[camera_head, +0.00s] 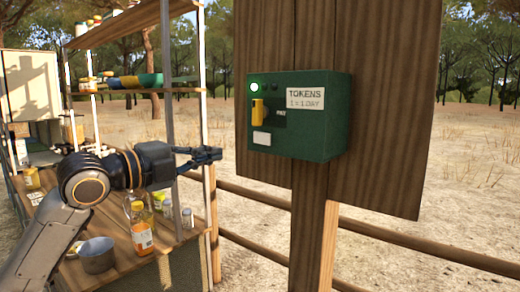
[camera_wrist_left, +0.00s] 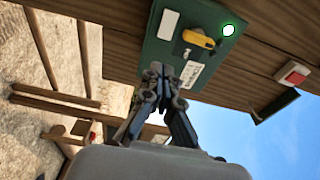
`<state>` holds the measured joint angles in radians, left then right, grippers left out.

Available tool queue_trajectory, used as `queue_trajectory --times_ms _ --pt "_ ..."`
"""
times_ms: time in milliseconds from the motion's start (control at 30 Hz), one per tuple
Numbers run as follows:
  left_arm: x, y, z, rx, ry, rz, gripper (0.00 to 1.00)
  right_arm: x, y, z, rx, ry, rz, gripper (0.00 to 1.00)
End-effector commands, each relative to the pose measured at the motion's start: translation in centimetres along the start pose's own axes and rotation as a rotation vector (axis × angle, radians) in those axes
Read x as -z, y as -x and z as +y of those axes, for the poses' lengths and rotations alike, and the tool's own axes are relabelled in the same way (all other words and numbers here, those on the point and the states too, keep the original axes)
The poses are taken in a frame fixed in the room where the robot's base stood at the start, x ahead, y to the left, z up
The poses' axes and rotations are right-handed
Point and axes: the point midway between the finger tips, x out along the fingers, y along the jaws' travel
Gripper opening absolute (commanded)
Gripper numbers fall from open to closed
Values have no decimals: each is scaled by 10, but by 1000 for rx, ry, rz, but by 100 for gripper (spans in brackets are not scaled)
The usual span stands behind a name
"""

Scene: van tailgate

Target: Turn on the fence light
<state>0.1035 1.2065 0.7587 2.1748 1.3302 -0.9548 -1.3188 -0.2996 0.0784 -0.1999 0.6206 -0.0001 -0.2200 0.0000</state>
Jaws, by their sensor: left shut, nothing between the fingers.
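A dark green box (camera_head: 300,117) labelled "TOKENS" is fixed to a wooden board on a post. It carries a yellow handle (camera_head: 258,110) and a round lamp (camera_head: 254,87) glowing white with a green rim. The box also shows in the left wrist view (camera_wrist_left: 166,52), with the yellow handle (camera_wrist_left: 198,39) and lit lamp (camera_wrist_left: 228,30). A red switch on a white plate (camera_wrist_left: 293,74) is on the wood beyond the box in that view. My left gripper (camera_head: 218,154) is shut and empty, apart from the box, to its left in the head view. My right gripper is not in view.
A wooden counter (camera_head: 120,262) at left holds a metal pot (camera_head: 97,256), an orange-labelled jar (camera_head: 141,232) and other jars, close beneath my left arm. Shelving with metal uprights (camera_head: 168,90) stands behind. Fence rails (camera_head: 400,252) run behind the post.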

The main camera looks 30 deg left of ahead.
Motion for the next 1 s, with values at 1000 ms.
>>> queue_trajectory --times_ms 1000 --pt "-3 -88 -6 3 8 -4 0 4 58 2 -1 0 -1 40"
